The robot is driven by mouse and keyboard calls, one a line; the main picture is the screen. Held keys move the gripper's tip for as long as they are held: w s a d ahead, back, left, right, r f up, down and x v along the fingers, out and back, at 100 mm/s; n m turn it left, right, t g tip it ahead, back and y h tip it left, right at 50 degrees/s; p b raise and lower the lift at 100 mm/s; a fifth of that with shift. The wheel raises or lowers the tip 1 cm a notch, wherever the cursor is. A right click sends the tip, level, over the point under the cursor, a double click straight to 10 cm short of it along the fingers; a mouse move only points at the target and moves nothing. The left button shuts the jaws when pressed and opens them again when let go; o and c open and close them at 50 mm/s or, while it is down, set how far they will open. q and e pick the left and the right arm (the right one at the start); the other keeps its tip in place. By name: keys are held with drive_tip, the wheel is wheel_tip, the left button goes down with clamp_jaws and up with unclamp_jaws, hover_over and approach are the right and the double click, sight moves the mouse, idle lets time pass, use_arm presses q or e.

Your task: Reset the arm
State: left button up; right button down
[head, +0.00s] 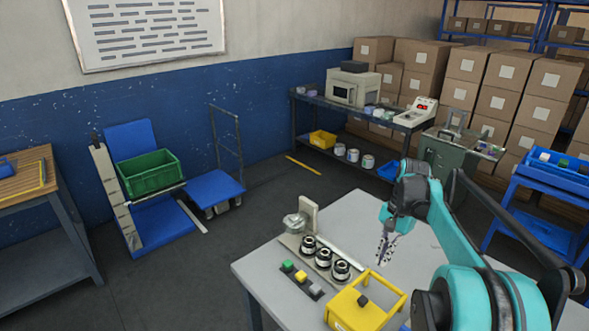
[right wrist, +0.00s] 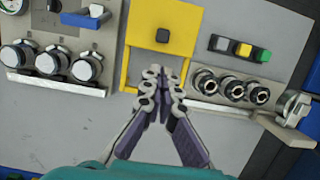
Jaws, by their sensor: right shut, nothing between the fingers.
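My right gripper (head: 384,252) hangs above the light grey table (head: 349,214), on a teal arm that comes in from the right. In the right wrist view its fingers (right wrist: 162,78) are together and empty, pointing at the lower edge of a yellow guard frame. My left gripper is not in view. On the table are a yellow box with a black knob (head: 362,300), a row of black-and-silver rollers (head: 324,258) and a button strip (head: 301,277) with green, yellow and grey buttons. The right wrist view also shows the yellow box (right wrist: 162,35) and the rollers (right wrist: 231,89).
In the right wrist view, several silver-and-black dials (right wrist: 50,62) stand left of the box. A silver cylinder on a bracket (head: 294,223) stands at the table's back left. Behind are a shelf with a machine (head: 353,88), stacked cartons (head: 462,95) and a green crate (head: 150,172).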

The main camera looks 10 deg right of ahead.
drive_tip(key=s+a+r+n+t+h, duration=0.2)
drive_tip(key=s+a+n+t, duration=0.35)
drive_tip(key=a, duration=0.65)
drive_tip(key=s+a+f+n+t, duration=0.3)
drive_tip(key=s+a+f+n, duration=0.2)
drive_tip(key=s+a+n, duration=0.2)
drive_tip(key=shift+s+a+f, duration=0.2)
drive_tip(key=shift+s+a, duration=0.55)
drive_tip(key=shift+s, duration=0.45)
